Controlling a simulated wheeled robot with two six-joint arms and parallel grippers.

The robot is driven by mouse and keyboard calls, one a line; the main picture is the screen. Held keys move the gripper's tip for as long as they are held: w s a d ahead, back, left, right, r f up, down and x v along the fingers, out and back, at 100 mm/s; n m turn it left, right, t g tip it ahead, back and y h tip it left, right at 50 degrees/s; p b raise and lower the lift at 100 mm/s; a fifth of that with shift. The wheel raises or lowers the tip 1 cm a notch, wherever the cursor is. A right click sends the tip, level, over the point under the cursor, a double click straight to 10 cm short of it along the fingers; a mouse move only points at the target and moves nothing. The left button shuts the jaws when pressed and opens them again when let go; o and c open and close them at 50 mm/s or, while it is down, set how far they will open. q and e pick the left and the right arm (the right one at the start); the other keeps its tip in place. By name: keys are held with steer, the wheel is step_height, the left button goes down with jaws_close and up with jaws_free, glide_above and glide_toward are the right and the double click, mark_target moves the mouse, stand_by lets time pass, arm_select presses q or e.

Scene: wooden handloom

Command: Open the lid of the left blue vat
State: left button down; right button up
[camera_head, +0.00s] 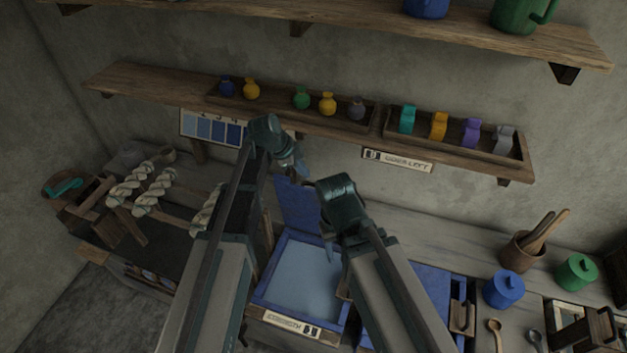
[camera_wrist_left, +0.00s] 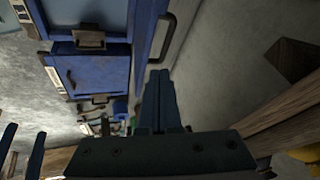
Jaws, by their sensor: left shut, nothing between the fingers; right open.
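The left blue vat (camera_head: 251,290) stands on the bench with a pale blue inside showing. Its blue lid (camera_head: 297,207) stands raised at the vat's back edge. In the left wrist view the lid with its dark handle (camera_wrist_left: 155,42) shows near the fingers. My left gripper (camera_head: 299,168) is shut and empty at the raised lid's top edge; its closed fingers also show in the left wrist view (camera_wrist_left: 159,78). I cannot tell whether they touch the lid. My right gripper (camera_head: 330,248) is open above the vat's right side, partly hidden by its own wrist.
A second blue vat (camera_head: 432,285) with its lid down stands to the right, partly behind my right arm. Blue (camera_head: 503,290) and green (camera_head: 575,273) jars stand farther right. Yarn skeins (camera_head: 155,190) lie left. A shelf (camera_head: 330,122) with small bottles is close above my left gripper.

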mark_target(317, 185)
arm_select(q)
steer(key=m, duration=0.2)
steer(key=shift+s+a+m, duration=0.1)
steer(key=shift+s+m, duration=0.05)
steer(key=shift+m, duration=0.15)
arm_select(e)
steer(key=shift+w+a+f, duration=0.15)
steer(key=shift+w+f, duration=0.05)
steer(key=shift+w, duration=0.3)
arm_select(q)
steer(key=shift+f, duration=0.15)
arm_select(e)
steer(key=shift+f, duration=0.1)
arm_select(q)
steer(key=b+x, duration=0.9)
steer(key=x, duration=0.1)
arm_select(e)
step_height(317, 185, down, 9)
steer(key=shift+r, duration=0.2)
arm_select(q)
steer(key=shift+r, duration=0.2)
arm_select(e)
steer(key=shift+r, duration=0.1)
